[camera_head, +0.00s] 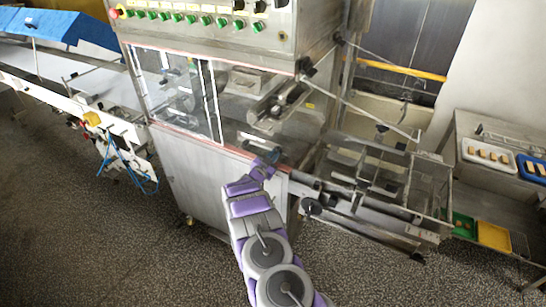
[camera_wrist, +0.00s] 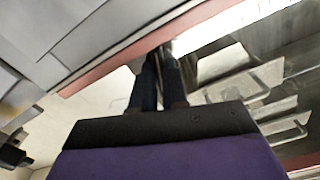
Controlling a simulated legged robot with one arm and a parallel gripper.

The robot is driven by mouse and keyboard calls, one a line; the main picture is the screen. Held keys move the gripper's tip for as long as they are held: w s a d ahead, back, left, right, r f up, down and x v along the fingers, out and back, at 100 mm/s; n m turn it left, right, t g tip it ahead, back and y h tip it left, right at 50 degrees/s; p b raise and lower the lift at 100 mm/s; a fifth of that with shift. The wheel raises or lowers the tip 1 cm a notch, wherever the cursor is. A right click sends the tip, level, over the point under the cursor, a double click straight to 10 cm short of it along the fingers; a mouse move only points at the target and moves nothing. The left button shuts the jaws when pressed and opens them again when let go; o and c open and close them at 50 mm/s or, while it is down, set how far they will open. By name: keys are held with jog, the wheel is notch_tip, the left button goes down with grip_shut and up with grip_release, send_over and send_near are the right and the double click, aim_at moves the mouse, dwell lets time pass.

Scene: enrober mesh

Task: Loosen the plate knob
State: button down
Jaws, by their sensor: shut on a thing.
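My gripper (camera_head: 273,157) reaches up to the lower front edge of the stainless machine's opening, at the right end of its clear front panel. In the wrist view its two dark fingers (camera_wrist: 158,68) are close together, shut on the plate knob at the machine's edge. The knob itself is almost wholly hidden between the fingertips, so its shape and how far it is turned cannot be told. A reddish edge strip (camera_wrist: 120,57) runs just beside the fingertips.
The machine's clear front panel (camera_head: 180,95) is left of my gripper. A metal frame with rails (camera_head: 375,175) juts out to the right. A control panel with green knobs (camera_head: 200,20) is above. A conveyor (camera_head: 60,75) lies at the left. The speckled floor (camera_head: 130,240) in front is open.

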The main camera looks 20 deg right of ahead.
jog(key=n, duration=0.3)
jog(key=shift+f+n, duration=0.2)
jog(key=shift+n, duration=0.1)
dwell(0.3)
jog(key=shift+r, duration=0.1)
jog(key=c, duration=1.2)
grip_release()
jog(key=shift+o, duration=0.2)
jog(key=v, duration=1.7)
jog(key=shift+a+p, duration=0.3)
jog(key=shift+p, duration=0.1)
